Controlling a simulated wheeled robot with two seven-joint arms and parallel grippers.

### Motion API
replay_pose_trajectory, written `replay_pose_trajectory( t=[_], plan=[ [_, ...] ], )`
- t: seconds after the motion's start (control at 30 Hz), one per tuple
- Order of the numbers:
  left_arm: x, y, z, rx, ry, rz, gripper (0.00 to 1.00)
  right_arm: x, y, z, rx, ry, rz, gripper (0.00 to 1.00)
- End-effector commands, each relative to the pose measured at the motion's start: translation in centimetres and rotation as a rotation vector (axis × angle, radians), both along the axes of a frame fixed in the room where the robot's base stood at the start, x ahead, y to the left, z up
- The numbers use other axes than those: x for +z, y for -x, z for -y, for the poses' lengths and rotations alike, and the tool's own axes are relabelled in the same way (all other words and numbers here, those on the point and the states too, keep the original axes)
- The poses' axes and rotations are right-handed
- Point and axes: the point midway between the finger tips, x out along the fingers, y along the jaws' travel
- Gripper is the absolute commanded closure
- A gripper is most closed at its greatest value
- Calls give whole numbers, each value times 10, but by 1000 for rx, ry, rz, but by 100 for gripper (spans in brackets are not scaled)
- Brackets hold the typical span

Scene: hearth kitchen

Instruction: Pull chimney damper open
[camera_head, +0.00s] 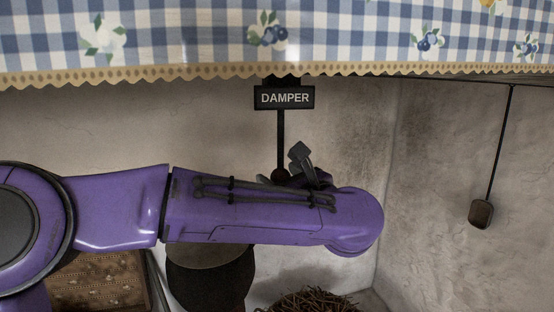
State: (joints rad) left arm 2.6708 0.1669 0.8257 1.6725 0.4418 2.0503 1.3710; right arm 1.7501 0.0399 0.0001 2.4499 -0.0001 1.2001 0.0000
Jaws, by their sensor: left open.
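The damper pull hangs at the middle of the head view: a dark sign (285,98) reading "DAMPER" with a thin dark rod (281,138) below it, ending in a dark reddish knob (281,175). My left arm reaches in from the left across the picture. My left gripper (300,160) shows just above the far end of my purple forearm, beside the knob. It is open. The forearm hides much of the gripper, and I cannot tell whether the knob lies between its fingers. My right gripper is not in view.
A blue checked cloth (200,35) hangs across the top. A dark weight on a cord (481,213) hangs at the right wall. Below my arm are a dark pot (210,280), a bundle of twigs (312,301) and a brown woven panel (98,282).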

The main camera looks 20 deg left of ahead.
Motion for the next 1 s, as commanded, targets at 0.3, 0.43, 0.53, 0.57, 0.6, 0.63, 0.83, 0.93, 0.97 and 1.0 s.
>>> replay_pose_trajectory(
  t=[0.3, 0.43, 0.53, 0.57, 0.6, 0.63, 0.83, 0.93, 0.97, 1.0],
  plan=[
    [-1, -17, -17, -2, -3, -1, 31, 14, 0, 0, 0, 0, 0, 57],
    [-1, -17, -16, -2, -3, -1, 31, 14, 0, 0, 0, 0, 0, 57],
    [-1, -17, -16, -2, -3, -1, 61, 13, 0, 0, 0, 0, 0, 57],
    [-1, -17, -16, -2, -4, -2, 70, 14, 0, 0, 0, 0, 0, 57],
    [-1, -17, -16, -2, -3, -1, 83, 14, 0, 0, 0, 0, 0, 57],
    [-1, -17, -16, -2, -3, -1, 93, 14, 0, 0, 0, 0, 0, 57],
    [-10, -17, -16, -2, -3, -1, 100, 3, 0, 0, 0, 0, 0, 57],
    [-28, -16, -16, -2, -2, 0, 100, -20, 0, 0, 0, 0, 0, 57],
    [-34, -16, -16, -2, -2, 0, 100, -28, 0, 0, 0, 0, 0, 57],
    [-42, -16, -15, -3, -3, -2, 100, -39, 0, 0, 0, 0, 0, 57]
  ],
)
